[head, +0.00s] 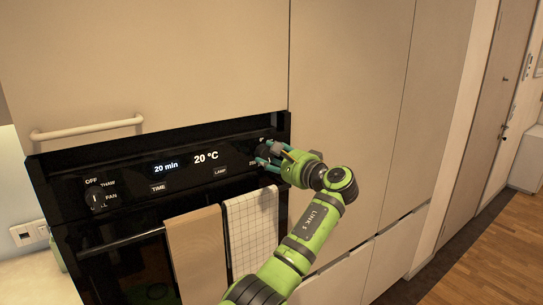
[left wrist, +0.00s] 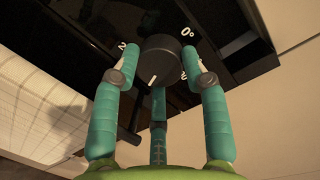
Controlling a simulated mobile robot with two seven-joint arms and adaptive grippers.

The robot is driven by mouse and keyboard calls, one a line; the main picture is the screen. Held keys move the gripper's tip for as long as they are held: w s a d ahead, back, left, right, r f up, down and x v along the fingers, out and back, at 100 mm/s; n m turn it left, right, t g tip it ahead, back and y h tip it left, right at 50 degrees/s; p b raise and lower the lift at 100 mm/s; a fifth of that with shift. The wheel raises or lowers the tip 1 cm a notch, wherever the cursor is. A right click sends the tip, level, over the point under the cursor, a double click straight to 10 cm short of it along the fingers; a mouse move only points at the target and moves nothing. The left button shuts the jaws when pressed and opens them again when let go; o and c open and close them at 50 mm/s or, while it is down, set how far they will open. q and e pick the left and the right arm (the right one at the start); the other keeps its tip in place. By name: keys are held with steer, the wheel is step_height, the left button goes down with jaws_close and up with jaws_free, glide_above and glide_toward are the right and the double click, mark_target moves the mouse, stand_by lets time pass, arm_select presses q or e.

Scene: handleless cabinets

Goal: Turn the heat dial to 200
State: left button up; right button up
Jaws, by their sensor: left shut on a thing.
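The heat dial (left wrist: 160,61) is a round dark knob with a white mark on the black oven panel. The oven display (head: 206,157) reads 20 °C. My right gripper is not in view.
A mode dial (head: 95,196) with OFF, THAW and FAN labels is at the panel's left. A tan towel (head: 197,258) and a checked towel (head: 250,228) hang on the oven handle (head: 118,242) below. A cabinet handle (head: 87,128) is above. Open floor (head: 490,245) lies at right.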

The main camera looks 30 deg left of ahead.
arm_select(q)
steer(key=shift+r+m, duration=0.25)
steer(key=shift+m, duration=1.35)
steer(key=shift+y, duration=0.3)
steer(key=o, duration=1.1)
steer(key=shift+w+f, duration=0.1)
steer(key=shift+o, duration=0.2)
steer(key=shift+f, duration=0.2)
steer(key=shift+w, duration=0.1)
steer(key=shift+d, duration=0.1)
steer(key=v, duration=1.1)
steer(key=shift+d, duration=0.4)
steer(key=shift+r, duration=0.1)
